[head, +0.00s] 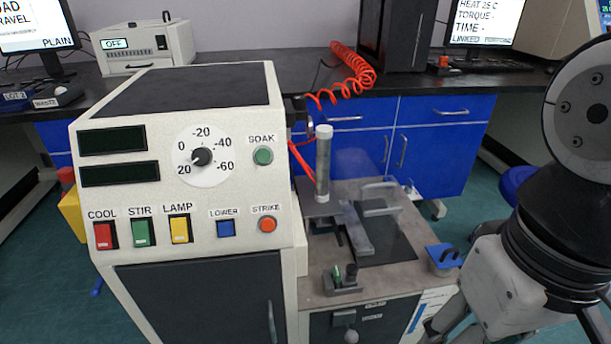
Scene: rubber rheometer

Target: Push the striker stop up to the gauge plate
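The work deck (315,265) to the right of the big cream machine carries the test parts, but I cannot surely tell the striker stop or the gauge plate among them. A long grey block (357,232) lies beside a dark flat plate (392,246). A pale upright cylinder (323,165) stands behind them, next to a clear panel. A small dark holder with green pegs (342,279) sits near the front edge. A blue-topped piece (443,256) is at the right edge. My gripper (438,322) shows only partly at the lower right, low beside the deck; its fingertips are unclear.
The cream machine (185,170), with switches and a dial, blocks the left of the deck. A red coiled hose (345,78) hangs behind. Blue cabinets (440,140) stand at the back. My arm fills the right side. Green floor is open between deck and cabinets.

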